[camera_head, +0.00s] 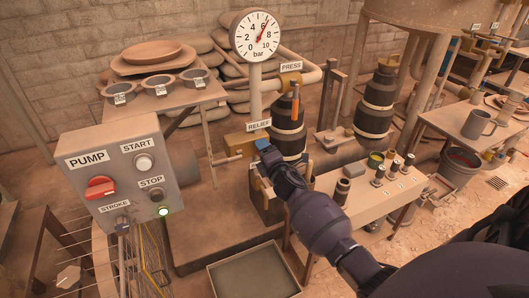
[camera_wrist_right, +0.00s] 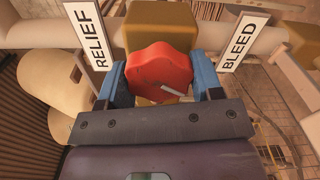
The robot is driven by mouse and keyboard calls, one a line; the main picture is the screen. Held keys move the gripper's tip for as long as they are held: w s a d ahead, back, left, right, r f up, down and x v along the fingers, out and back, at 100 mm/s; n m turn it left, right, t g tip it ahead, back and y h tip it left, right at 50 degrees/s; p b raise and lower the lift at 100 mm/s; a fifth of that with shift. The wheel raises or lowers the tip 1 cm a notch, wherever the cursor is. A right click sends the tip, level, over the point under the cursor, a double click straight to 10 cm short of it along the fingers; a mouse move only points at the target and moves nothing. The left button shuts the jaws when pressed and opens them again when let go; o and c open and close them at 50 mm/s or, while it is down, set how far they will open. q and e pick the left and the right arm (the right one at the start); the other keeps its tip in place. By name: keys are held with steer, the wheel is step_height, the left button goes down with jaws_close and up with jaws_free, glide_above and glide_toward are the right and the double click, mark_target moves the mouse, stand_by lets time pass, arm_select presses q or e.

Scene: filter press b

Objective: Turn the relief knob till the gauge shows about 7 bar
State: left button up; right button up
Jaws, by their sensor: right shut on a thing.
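The red relief knob (camera_wrist_right: 158,68) sits between the blue fingers of my right gripper (camera_wrist_right: 160,85) in the right wrist view, gripped on both sides. A white mark on the knob slants slightly down to the right. In the head view my right gripper (camera_head: 264,146) is at the pipework just below the RELIEF label (camera_head: 258,125), and it hides the knob there. The round white gauge (camera_head: 256,36) above is marked 0 to 10 bar. Its red needle points up and right, at about 6. My left gripper is not in view.
A BLEED label (camera_wrist_right: 236,38) stands right of the knob. A grey pump panel (camera_head: 120,175) with a red switch and lit green lamp is at left. A bench (camera_head: 335,215) with small cylinders is right of my forearm. A shallow tray (camera_head: 255,275) lies in front.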

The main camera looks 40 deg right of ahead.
stand_by(0.4)
steer(key=o, duration=0.9)
steer(key=shift+s, duration=0.1)
steer(key=p+v, duration=0.1)
steer(key=v, duration=0.9)
steer(key=shift+s+a+p, duration=0.2)
steer(key=shift+s+p, duration=0.1)
